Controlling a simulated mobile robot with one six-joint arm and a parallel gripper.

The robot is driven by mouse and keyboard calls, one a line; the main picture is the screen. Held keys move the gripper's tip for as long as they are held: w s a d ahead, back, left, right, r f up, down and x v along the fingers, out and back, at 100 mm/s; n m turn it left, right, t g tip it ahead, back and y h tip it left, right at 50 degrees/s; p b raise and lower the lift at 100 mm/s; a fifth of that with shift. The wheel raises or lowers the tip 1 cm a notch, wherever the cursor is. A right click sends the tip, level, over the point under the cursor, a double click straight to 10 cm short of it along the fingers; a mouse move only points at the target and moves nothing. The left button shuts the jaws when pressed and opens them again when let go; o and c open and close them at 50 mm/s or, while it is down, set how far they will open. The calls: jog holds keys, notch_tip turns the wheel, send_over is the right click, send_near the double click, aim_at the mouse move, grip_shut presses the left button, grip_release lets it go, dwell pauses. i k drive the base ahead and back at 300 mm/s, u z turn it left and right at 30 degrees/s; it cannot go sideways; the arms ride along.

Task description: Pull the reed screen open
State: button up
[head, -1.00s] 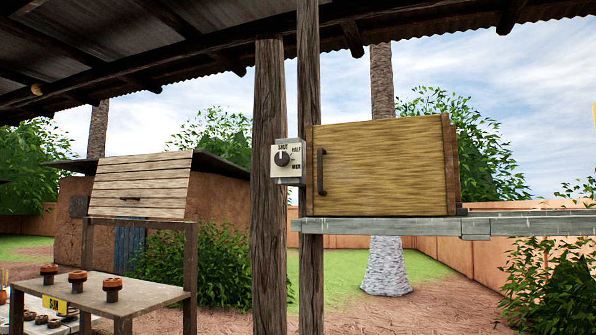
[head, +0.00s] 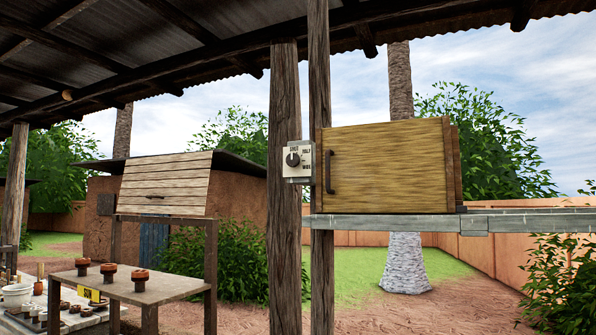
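The reed screen (head: 390,168) is a yellow-brown panel with fine horizontal streaks, right of the middle in the head view. It looks closed across the front of a wooden box. A dark upright bar handle (head: 329,172) is on its left side. A small plate with a round dark dial (head: 293,160) sits left of the screen by the posts; its lettering seems to read SHUT, HALF and WIDE. My gripper is not in view, and nothing is seen touching the screen or its handle.
A grey metal rail or shelf (head: 400,223) runs under the screen and on to the right. Two wooden posts (head: 284,240) stand just left of it. A low table (head: 140,288) with several brown knobbed pieces is at left, before a slatted wooden panel (head: 167,185).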

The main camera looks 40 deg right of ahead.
aim_at(406, 166)
jog(key=z, duration=1.1)
jog(key=k, duration=0.1)
jog(key=u, duration=2.35)
jog(key=k, duration=1.35)
jog(key=z, duration=0.35)
jog(key=i, duration=0.95)
jog(key=u, duration=0.05)
